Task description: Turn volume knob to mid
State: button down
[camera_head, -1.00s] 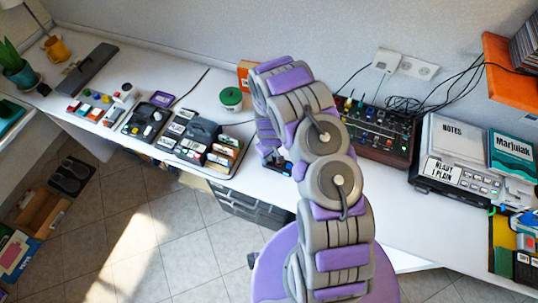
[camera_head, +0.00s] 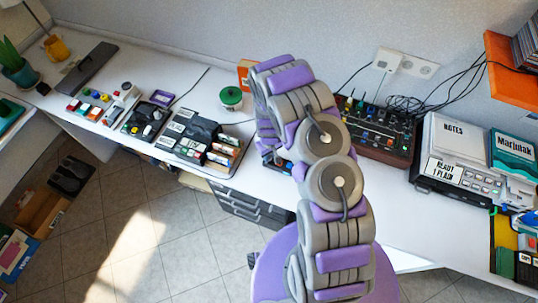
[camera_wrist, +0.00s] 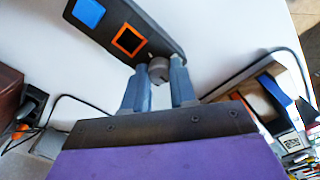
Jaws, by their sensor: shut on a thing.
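The volume knob (camera_wrist: 159,69) is a small grey round knob on a dark grey panel (camera_wrist: 155,35) in the wrist view. The panel also bears a blue square and an orange-framed dark square. My gripper (camera_wrist: 162,80) is shut on the knob, with one blue-grey finger on each side of it. Any mark showing the knob's setting is too small to make out. In the head view my arm hides the fingers and most of the panel.
A dark mixer with knobs (camera_head: 378,132) stands right of my arm, with black cables (camera_head: 405,104) behind it. A green-lidded tub (camera_head: 231,97) and a tray of cassettes (camera_head: 201,142) stand to the left. A grey device with papers (camera_head: 455,165) is at the right.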

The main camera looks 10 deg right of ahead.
jog(key=m+b, duration=0.1)
jog(key=m, duration=0.3)
jog(key=shift+f+b, duration=0.1)
jog(key=shift+b, duration=0.2)
jog(key=m+b, duration=0.1)
jog(key=m, duration=0.3)
jog(key=shift+m, duration=0.4)
jog(key=m+b, duration=0.1)
jog(key=m, duration=0.3)
jog(key=shift+m, duration=0.3)
jog(key=shift+m+b, duration=0.45)
jog(key=shift+m, duration=1.55)
jog(key=c, duration=0.9)
grip_release()
notch_tip(320, 180, up, 18)
jog(key=shift+w+f+p, duration=0.1)
jog(key=shift+f+p, duration=0.15)
jog(key=shift+p, duration=0.55)
